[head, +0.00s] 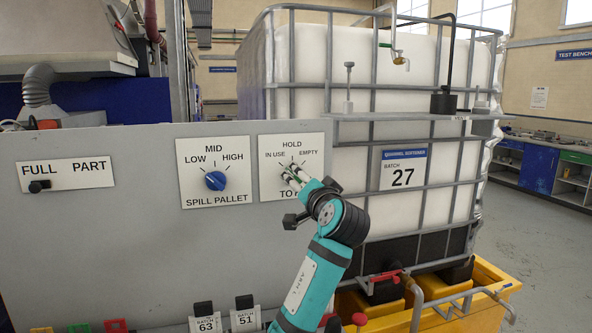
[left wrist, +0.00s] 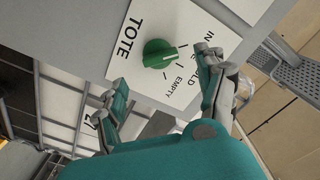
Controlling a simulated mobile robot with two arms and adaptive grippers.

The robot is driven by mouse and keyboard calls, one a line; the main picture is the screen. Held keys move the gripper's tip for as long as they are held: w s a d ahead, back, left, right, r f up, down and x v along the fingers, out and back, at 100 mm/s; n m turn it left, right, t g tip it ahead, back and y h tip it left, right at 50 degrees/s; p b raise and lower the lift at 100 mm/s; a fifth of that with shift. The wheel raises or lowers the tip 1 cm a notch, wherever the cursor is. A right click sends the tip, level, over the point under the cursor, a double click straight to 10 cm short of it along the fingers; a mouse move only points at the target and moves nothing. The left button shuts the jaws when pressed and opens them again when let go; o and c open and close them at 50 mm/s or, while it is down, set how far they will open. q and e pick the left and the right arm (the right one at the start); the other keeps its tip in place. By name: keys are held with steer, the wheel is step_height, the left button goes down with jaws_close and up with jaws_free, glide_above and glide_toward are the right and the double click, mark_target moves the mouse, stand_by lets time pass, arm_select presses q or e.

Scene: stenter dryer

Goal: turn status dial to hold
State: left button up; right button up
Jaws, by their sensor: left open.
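The status dial is a green knob (left wrist: 160,53) on a white plate marked IN USE, HOLD, EMPTY and TOTE. That plate (head: 314,142) is on the grey panel in the head view, where my gripper covers most of the knob. My left gripper (head: 292,175) is at the plate. In the left wrist view its open fingers (left wrist: 160,70) stand on either side of the knob, with nothing clearly gripped. The knob's ridge points right there, towards the tick marks; one finger partly hides HOLD, and the exact mark is unclear. My right gripper is not in view.
A blue spill pallet dial (head: 215,180) sits left of the plate, with a FULL/PART switch (head: 40,186) farther left. A caged white tank (head: 400,100) stands close behind on a yellow pallet (head: 480,300).

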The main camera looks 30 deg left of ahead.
mark_target(296, 177)
arm_select(q)
steer(key=p+x, duration=0.1)
steer(key=x, duration=0.4)
steer(key=shift+r, duration=0.15)
steer(key=shift+w+a+p, duration=0.25)
steer(key=shift+w+p, duration=0.05)
steer(key=shift+c, duration=0.4)
steer(key=c, duration=1.1)
